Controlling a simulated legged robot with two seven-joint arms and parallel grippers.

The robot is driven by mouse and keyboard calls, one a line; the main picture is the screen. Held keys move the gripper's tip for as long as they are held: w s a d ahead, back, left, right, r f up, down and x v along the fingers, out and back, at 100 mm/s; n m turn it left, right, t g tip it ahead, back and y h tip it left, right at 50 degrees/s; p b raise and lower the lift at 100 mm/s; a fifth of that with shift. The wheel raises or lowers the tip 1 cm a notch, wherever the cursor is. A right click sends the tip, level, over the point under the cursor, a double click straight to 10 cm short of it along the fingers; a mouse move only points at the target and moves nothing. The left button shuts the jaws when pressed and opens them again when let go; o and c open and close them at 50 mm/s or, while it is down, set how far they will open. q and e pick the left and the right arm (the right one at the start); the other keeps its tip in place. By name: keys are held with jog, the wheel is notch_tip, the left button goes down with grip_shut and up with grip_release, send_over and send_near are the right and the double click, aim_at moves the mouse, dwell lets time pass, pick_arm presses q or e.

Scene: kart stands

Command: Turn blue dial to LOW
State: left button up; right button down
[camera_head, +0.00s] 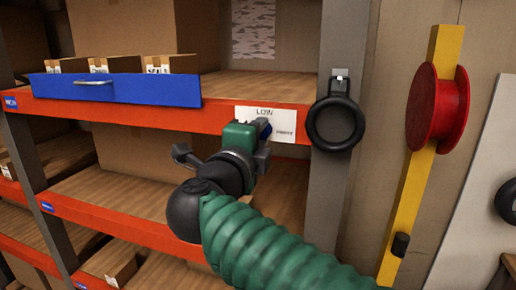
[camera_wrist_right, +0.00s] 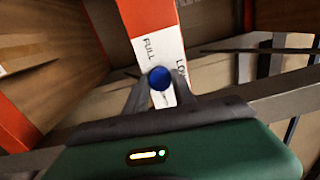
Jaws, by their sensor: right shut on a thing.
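The blue dial (camera_head: 264,128) sits on a white label plate (camera_head: 281,119) on the front of the orange shelf beam. The plate reads LOW at its top in the head view. My right gripper (camera_head: 260,141) reaches up to the dial and hides part of it and of the plate. In the right wrist view the blue dial (camera_wrist_right: 160,78) is between the fingertips of my right gripper (camera_wrist_right: 159,88), which is shut on it. FULL and part of LOW show on the plate there. The dial's pointing direction cannot be told. My left gripper is not in view.
A blue drawer front (camera_head: 118,91) with a handle is left of the plate, with cardboard boxes (camera_head: 171,63) behind it. A black ring (camera_head: 336,123) hangs on the grey post at right. A red spool (camera_head: 438,107) is on a yellow post farther right.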

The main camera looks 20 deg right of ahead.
jog(key=shift+m+b, duration=0.45)
jog(key=shift+m, duration=0.15)
jog(key=shift+f, duration=0.1)
jog(key=c, duration=1.4)
grip_release()
jog(key=o, duration=0.3)
jog(key=shift+w, duration=0.15)
jog(key=shift+o, duration=0.2)
jog(key=b+v, duration=0.5)
jog(key=v, duration=1.1)
jog(key=shift+s+a, duration=0.25)
jog(key=shift+s, duration=0.05)
